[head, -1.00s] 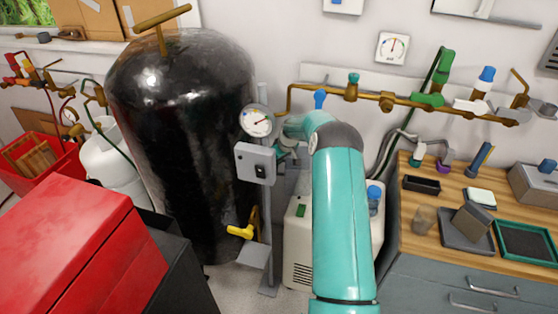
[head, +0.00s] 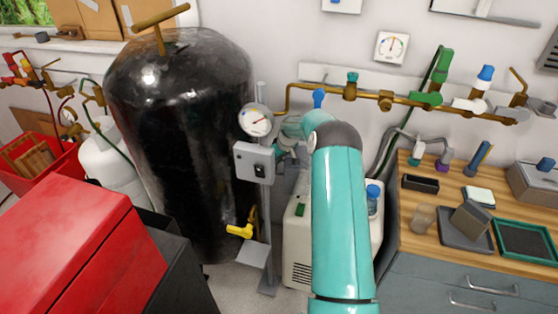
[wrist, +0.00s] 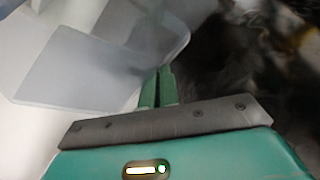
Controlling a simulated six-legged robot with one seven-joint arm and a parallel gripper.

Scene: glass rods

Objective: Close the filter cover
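My gripper (wrist: 158,88) shows at the lower middle of the wrist view. Its two green fingers are together with nothing visible between them. A smooth grey, partly see-through panel (wrist: 90,75) lies just beyond and left of the fingertips, against a white surface; it may be the filter cover, but I cannot tell for sure. Whether the fingers touch it is unclear. My gripper is hidden there, and no filter cover can be made out.
A large black tank (head: 180,130) stands left of my arm. A post with a grey box (head: 254,162) and a gauge (head: 255,120) is close to my wrist. A brass pipe (head: 410,104) runs along the wall. A wooden-topped bench (head: 415,245) is at right.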

